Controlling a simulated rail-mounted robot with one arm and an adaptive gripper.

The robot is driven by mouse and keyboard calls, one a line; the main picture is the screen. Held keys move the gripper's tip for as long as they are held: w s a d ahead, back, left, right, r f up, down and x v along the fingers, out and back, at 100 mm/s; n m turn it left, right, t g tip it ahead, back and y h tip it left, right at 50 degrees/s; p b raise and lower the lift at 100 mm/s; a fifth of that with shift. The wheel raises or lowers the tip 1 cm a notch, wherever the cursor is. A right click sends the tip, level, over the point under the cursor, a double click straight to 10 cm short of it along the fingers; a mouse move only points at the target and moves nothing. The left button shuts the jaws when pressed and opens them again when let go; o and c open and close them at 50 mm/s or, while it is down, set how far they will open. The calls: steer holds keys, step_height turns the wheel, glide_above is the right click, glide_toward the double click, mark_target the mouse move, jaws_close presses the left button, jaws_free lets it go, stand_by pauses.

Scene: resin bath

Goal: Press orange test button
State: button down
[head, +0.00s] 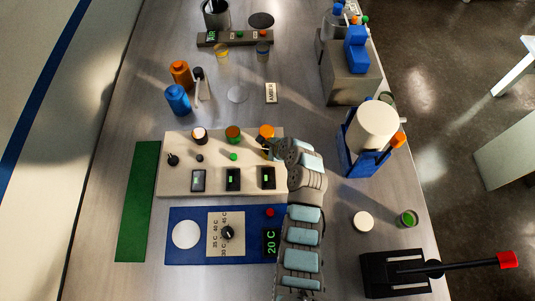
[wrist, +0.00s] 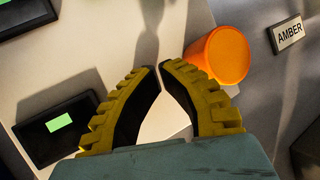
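The beige panel (head: 215,182) carries a row of capped cylinders, the rightmost with an orange top (head: 266,131); this orange cylinder also shows in the wrist view (wrist: 222,55), just right of my fingertips. The matching spot below the orange cylinder is covered by my gripper (head: 262,143), so no small orange button shows there. In the wrist view my gripper (wrist: 160,67) has its fingertips nearly together, with nothing seen held. Contact with the panel cannot be told.
Dark display windows (head: 233,179) with green marks line the panel's lower part. An AMBER label (head: 271,93) stands behind it. A blue holder with a white cylinder (head: 376,127) is to the right. A blue plate with a dial (head: 227,233) lies in front.

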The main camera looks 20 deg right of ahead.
steer(key=shift+f, duration=0.5)
stand_by(0.7)
steer(key=shift+r, duration=0.1)
steer(key=shift+r+p, duration=0.9)
steer(key=shift+p, duration=0.05)
steer(key=shift+r, duration=0.1)
step_height(320, 180, up, 5)
steer(key=p, duration=0.4)
stand_by(0.8)
